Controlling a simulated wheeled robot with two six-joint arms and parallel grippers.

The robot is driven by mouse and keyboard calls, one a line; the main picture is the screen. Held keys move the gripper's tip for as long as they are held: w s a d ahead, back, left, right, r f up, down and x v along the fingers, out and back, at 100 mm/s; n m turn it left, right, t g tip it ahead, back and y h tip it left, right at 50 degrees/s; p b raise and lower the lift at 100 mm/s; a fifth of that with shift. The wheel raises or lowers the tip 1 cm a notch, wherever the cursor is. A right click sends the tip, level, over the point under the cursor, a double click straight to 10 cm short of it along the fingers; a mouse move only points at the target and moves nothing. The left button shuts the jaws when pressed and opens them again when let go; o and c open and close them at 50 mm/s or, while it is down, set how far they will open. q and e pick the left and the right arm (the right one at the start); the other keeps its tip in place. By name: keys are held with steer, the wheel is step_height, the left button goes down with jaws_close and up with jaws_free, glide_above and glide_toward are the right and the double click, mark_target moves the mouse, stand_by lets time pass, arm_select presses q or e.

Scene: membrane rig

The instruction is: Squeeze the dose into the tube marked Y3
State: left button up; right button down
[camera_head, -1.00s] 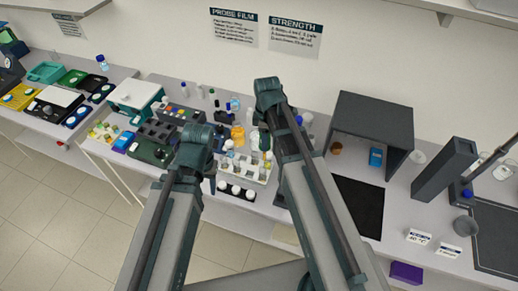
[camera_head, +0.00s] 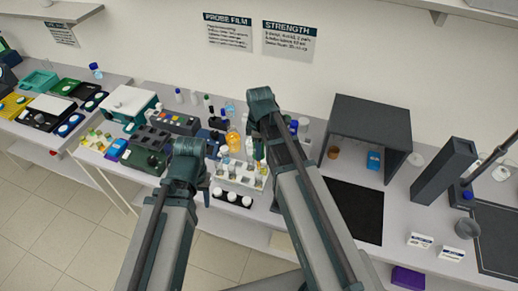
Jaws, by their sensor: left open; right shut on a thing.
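A pale rack (camera_head: 238,182) holding several small tubes stands on the bench in the middle of the head view. The tube marks are too small to read, so I cannot tell which one is Y3. My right gripper (camera_head: 259,152) is mostly hidden behind its own arm, over the right part of the rack. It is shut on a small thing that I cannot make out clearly. My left gripper (camera_head: 206,190) is open, low at the left end of the rack and partly hidden by its wrist.
A black strip with white round tops (camera_head: 232,199) lies in front of the rack. An amber bottle (camera_head: 233,139) and other bottles stand behind it. A dark open-fronted box (camera_head: 371,118) and a black mat (camera_head: 355,209) are to the right. Teal-and-white equipment (camera_head: 130,103) stands left.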

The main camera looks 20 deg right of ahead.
mark_target(259, 169)
steer(key=shift+f, duration=0.15)
step_height(259, 169, down, 9)
steer(key=b, duration=0.9)
steer(key=shift+f+b, duration=0.1)
steer(key=shift+b, duration=0.2)
steer(key=c, duration=1.1)
jaws_free()
jaws_close()
steer(key=shift+f+b, duration=0.3)
